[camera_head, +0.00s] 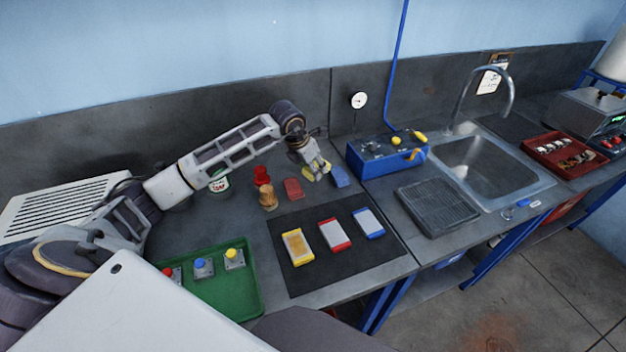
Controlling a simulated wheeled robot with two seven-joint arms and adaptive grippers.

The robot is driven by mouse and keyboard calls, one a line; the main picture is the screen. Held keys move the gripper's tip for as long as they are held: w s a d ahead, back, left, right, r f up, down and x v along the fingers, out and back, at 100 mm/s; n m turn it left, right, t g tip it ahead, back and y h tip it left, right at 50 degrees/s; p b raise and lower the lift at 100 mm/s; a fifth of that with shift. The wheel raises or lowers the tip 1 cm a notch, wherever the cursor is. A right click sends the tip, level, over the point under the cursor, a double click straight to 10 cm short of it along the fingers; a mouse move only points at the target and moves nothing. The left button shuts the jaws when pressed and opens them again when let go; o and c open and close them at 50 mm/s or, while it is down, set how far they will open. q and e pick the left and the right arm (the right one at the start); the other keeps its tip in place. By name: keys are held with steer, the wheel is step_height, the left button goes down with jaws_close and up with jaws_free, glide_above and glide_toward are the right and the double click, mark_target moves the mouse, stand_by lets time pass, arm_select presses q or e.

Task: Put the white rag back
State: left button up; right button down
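I cannot make out a white rag. My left gripper (319,174) reaches over the back of the bench, fingers pointing down at a yellow piece (308,176) that it partly hides. I cannot tell whether the fingers are apart or closed, or whether they touch the piece. A flat red piece (293,188) lies left of the gripper and a flat blue piece (340,177) lies right of it. My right gripper is not in view.
A black mat (341,272) holds yellow-, red- and blue-edged plates. A green tray (226,300) with coloured-knobbed items is at front left. A wooden-and-red item (267,196) and a white jar (218,183) stand behind. A blue box (387,160) and a sink (487,165) are right.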

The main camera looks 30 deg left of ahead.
mark_target(313, 187)
arm_select(q)
steer(key=shift+f, duration=1.1)
steer(key=shift+f+p, duration=0.45)
steer(key=shift+f, duration=1.45)
steer(key=shift+f, duration=0.1)
steer(key=o, duration=0.7)
steer(key=shift+c, duration=0.2)
